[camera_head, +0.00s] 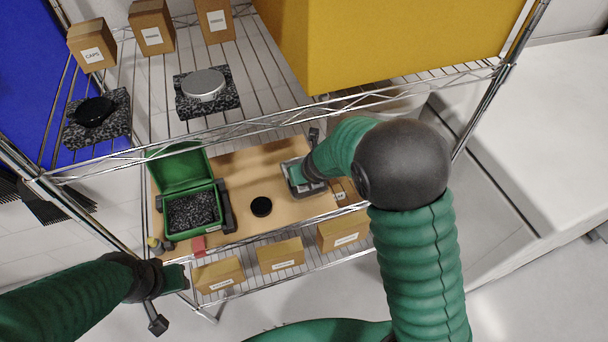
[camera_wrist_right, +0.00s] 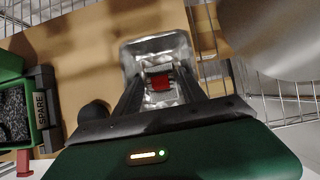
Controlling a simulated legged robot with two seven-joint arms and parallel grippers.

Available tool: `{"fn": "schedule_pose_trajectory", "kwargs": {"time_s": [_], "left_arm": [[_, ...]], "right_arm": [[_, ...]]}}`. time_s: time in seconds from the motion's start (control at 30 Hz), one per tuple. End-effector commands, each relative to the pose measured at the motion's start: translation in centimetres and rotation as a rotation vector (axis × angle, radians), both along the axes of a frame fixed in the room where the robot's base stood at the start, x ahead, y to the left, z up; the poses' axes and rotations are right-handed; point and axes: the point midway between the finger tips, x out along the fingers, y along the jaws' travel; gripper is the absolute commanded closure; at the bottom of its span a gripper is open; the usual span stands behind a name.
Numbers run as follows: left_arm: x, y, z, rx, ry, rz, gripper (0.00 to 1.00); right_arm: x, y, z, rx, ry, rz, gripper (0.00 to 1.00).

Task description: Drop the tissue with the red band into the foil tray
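The foil tray (camera_head: 291,181) sits on the right part of the wooden shelf board; its shiny rim also shows in the right wrist view (camera_wrist_right: 133,53). My right gripper (camera_wrist_right: 161,76) reaches down over the tray. Its two dark fingers stand apart. The tissue with the red band (camera_wrist_right: 160,82) shows between the fingertips, against the foil; whether it rests on the tray floor is hard to tell. In the head view, my right arm and gripper hide much of the tray and the tissue. My left gripper (camera_head: 176,279) is at the lower left, away from the tray; its finger opening is unclear.
A green open box (camera_head: 187,229) with dark granules stands left on the board (camera_head: 240,180). A black round object (camera_head: 261,206) lies between box and tray. Cardboard boxes (camera_head: 280,256) line the lower front. The wire shelf above (camera_head: 270,122) carries a large yellow box (camera_head: 390,45).

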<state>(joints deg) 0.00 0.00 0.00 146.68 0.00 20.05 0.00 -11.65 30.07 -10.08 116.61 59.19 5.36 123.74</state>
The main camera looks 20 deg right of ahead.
Motion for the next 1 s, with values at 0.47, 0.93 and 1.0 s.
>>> {"fn": "schedule_pose_trajectory", "kwargs": {"time_s": [0.47, 0.93, 1.0], "left_arm": [[0.0, 0.0, 2.2, 0.000, 0.000, 0.000, 0.64], [0.0, 0.0, 7.9, 0.000, 0.000, 0.000, 0.64], [0.0, 0.0, 7.9, 0.000, 0.000, 0.000, 0.64]], "right_arm": [[-0.6, 0.0, 3.1, 0.000, -0.001, 0.001, 0.50], [-5.9, -0.3, 11.5, 0.000, 0.001, 0.001, 0.50], [-6.3, -0.3, 11.6, -0.016, 0.003, 0.035, 0.50]]}}
